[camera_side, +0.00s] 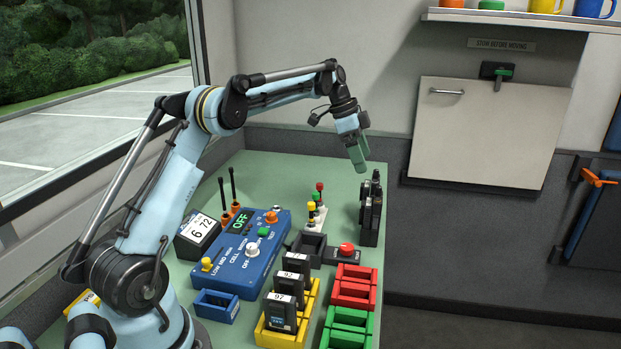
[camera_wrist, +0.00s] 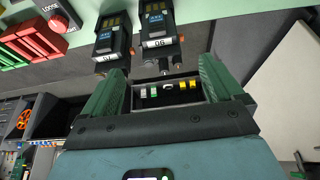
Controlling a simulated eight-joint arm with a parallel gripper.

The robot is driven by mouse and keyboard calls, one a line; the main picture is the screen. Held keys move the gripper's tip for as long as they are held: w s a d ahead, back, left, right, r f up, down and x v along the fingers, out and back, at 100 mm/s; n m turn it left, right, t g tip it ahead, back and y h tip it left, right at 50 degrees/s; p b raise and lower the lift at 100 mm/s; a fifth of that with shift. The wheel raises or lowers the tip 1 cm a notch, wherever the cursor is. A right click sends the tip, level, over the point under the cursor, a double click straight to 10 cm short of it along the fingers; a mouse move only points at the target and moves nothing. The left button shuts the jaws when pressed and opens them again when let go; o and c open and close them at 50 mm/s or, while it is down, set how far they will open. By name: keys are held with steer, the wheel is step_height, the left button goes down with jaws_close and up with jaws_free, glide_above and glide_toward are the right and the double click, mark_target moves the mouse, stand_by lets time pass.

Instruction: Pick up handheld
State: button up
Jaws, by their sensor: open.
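Two black devices that look like handhelds stand at the right rear edge of the green bench in the side view, the rear one (camera_side: 376,186) and the nearer one (camera_side: 370,218). In the wrist view they show at the top with white number labels, one on the left (camera_wrist: 112,38) and one marked 06 on the right (camera_wrist: 159,24). My gripper (camera_side: 360,167) is above and slightly left of the rear one, pointing down. Its green fingers also show spread apart in the wrist view (camera_wrist: 161,70), with nothing held. The devices appear beyond the fingertips, not between them.
A blue cell tester (camera_side: 240,258) reads OFF. Yellow chargers (camera_side: 283,330) hold black numbered packs (camera_side: 281,312). Red bins (camera_side: 352,290), green bins (camera_side: 345,330) and a red-button box (camera_side: 345,252) line the right edge. A wall panel (camera_side: 485,135) stands beyond.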

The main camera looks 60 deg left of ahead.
steer(key=shift+x, duration=3.5)
steer(key=shift+w, duration=0.1)
steer(key=shift+r, duration=0.1)
steer(key=c, duration=1.7)
steer(key=shift+o, duration=0.2)
